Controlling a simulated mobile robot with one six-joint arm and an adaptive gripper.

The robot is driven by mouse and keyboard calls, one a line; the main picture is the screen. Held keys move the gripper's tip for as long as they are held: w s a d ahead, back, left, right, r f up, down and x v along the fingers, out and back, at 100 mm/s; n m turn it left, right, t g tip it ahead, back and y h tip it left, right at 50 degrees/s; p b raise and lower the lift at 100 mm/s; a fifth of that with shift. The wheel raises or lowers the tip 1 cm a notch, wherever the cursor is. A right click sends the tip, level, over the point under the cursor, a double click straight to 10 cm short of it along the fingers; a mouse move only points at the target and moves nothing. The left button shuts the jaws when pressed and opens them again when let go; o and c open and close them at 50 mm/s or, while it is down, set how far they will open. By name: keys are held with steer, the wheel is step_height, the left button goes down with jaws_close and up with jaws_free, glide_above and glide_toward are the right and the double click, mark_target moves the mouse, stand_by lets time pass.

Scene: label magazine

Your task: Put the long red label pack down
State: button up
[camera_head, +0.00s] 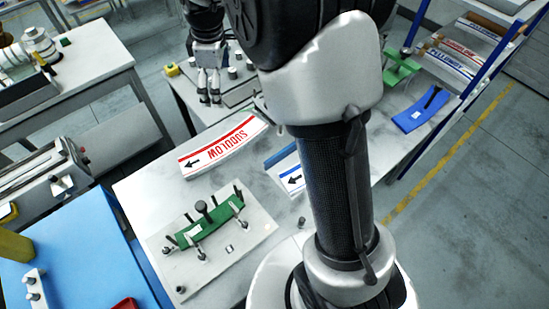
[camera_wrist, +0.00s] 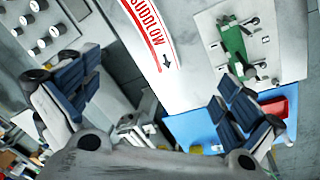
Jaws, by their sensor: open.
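The long red label pack (camera_head: 222,146) is a curved white stack with red bands, red lettering and a black arrow. It lies flat on the grey-white table, left of my arm in the head view. It also shows at the top of the wrist view (camera_wrist: 148,35), partly cut off by the edge. My gripper (camera_head: 209,100) is beyond the pack in the head view. Its two blue-padded fingers stand wide apart in the wrist view (camera_wrist: 160,105). Nothing is held between them, and the pack is apart from the fingers.
A plate with pegs and a green curved piece (camera_head: 212,222) is in front of the pack. A blue-marked pack (camera_head: 291,181) is partly hidden by my arm. A blue holder (camera_head: 420,112) and a rack of label packs (camera_head: 462,50) stand at right. A blue surface (camera_head: 75,255) is at lower left.

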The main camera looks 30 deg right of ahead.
steer(key=s+r+m+t, duration=0.1)
steer(key=s+r+m, duration=0.2)
steer(key=s+r, duration=0.35)
steer(key=s+r+m+t, duration=0.1)
steer(key=s+r+m, duration=0.2)
steer(key=s, duration=0.7)
steer(key=s+f+m, duration=0.3)
steer(key=s+m, duration=0.3)
steer(key=s, duration=0.9)
steer(key=shift+t, duration=0.4)
